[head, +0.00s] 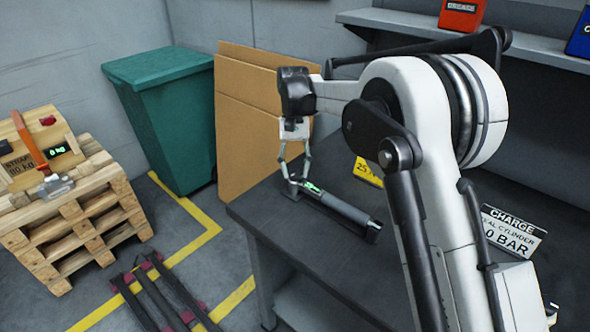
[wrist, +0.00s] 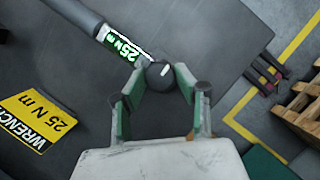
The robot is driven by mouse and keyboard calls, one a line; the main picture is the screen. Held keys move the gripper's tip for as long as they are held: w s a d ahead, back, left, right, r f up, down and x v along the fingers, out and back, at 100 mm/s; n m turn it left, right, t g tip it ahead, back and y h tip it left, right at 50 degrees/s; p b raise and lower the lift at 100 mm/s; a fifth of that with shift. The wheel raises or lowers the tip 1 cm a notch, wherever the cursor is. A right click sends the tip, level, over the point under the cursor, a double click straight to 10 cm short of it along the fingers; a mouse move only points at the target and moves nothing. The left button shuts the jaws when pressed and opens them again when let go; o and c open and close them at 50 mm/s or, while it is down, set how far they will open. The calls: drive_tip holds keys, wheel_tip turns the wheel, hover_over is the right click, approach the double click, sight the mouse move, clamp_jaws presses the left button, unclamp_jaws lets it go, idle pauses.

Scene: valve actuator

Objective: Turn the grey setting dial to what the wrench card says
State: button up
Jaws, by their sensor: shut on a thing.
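The torque wrench (head: 345,209) lies on the dark bench, with a green display reading 25 N m; the display (wrist: 122,45) appears turned over in the wrist view. The grey setting dial (wrist: 160,76), round with a white mark, sits at the wrench's end beside the display. My gripper (wrist: 160,80) is shut on the dial, one finger at each side; it also shows in the head view (head: 293,184), pointing down. The yellow wrench card (wrist: 38,118) reads "WRENCH 25 N m"; it is partly hidden by my arm in the head view (head: 367,172).
A white charge card (head: 512,232), partly hidden, stands right on the bench. A pallet stack (head: 75,215) with a strap card and a 0 kg display is at left. A green bin (head: 165,115) and cardboard (head: 250,120) stand behind. A shelf (head: 400,22) is above.

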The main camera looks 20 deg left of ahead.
drive_tip(key=o, duration=1.1)
drive_tip(key=shift+o, duration=0.2)
drive_tip(key=shift+r, duration=0.1)
drive_tip(key=v, duration=1.2)
